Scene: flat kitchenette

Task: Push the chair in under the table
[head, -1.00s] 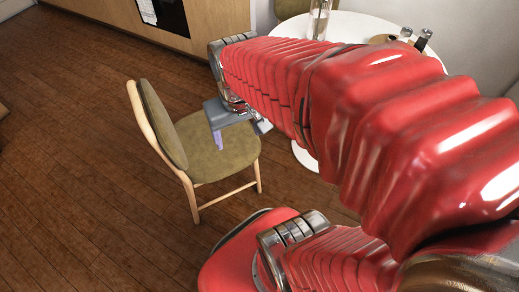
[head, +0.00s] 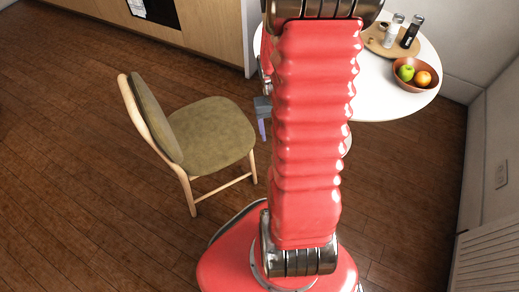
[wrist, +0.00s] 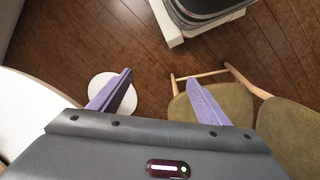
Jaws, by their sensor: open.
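The chair (head: 206,135) stands upright on the wood floor, with an olive seat and back and a pale wooden frame. Its back is on the left and its seat faces right, toward the table. The round white table (head: 375,98) is at the upper right, apart from the chair, and partly hidden by my red arm. My gripper (head: 262,117) is partly hidden behind my arm, between the chair's seat and the table. In the wrist view my gripper (wrist: 158,100) has two purple fingers spread wide with nothing between them. The chair (wrist: 220,103) is at right there, behind the right finger.
A wooden tray with shakers (head: 392,38) and a bowl of fruit (head: 414,74) stand on the table. The table's white round foot (wrist: 113,92) shows in the wrist view. Wooden cabinets (head: 215,30) line the back. Floor left of the chair is clear.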

